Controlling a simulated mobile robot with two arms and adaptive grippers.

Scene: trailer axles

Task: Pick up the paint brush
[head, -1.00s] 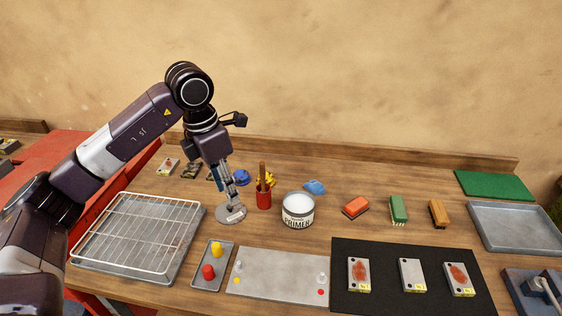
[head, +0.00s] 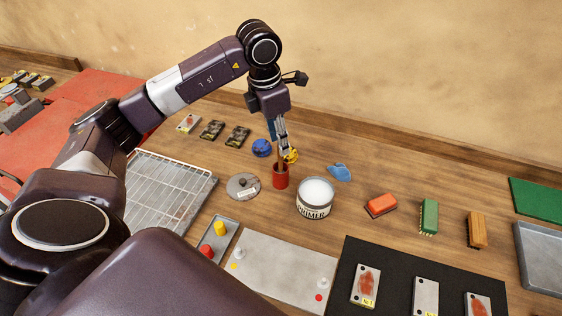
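The paint brush (head: 279,159) stands upright in a red cup (head: 281,178) near the back of the workbench. Only a short stretch of its brown handle shows. Its bristles are hidden in the cup. My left gripper (head: 284,150) points down right above the cup, with its fingers at the upper part of the handle and covering it. The fingers are too small and overlapped to tell whether they are closed on the handle. My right gripper is not in view.
A primer can (head: 315,200) stands right of the cup, with its lid (head: 243,186) to the left. A blue cloth (head: 339,172), a blue item (head: 262,148) and yellow item (head: 291,155) lie near. A wire rack (head: 165,190) is at left.

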